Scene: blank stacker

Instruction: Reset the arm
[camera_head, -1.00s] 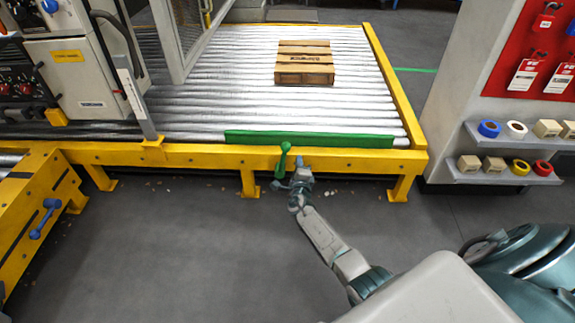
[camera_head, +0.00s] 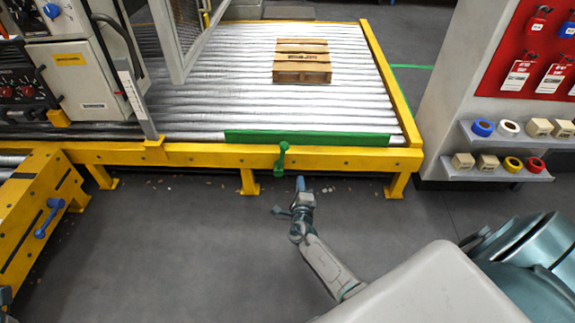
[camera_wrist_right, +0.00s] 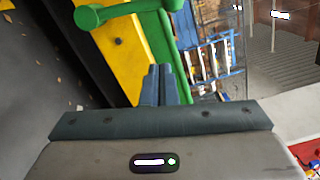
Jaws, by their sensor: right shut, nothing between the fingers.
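My right gripper (camera_head: 300,184) hangs in front of the yellow conveyor frame (camera_head: 200,154), low and near its front edge. Its fingers are shut and empty. In the right wrist view its fingertips (camera_wrist_right: 161,76) are together. A green lever (camera_head: 282,158) on the yellow frame stands just behind and left of the gripper, apart from it. The lever also shows in the right wrist view (camera_wrist_right: 92,17) at the top left. I do not see my left gripper clearly in either view.
A wooden pallet (camera_head: 302,65) rests on the rollers, behind a green bar (camera_head: 310,138). A blue handle (camera_head: 52,214) sits on the left yellow frame. Shelves (camera_head: 505,172) with tape rolls and small boxes stand at the right.

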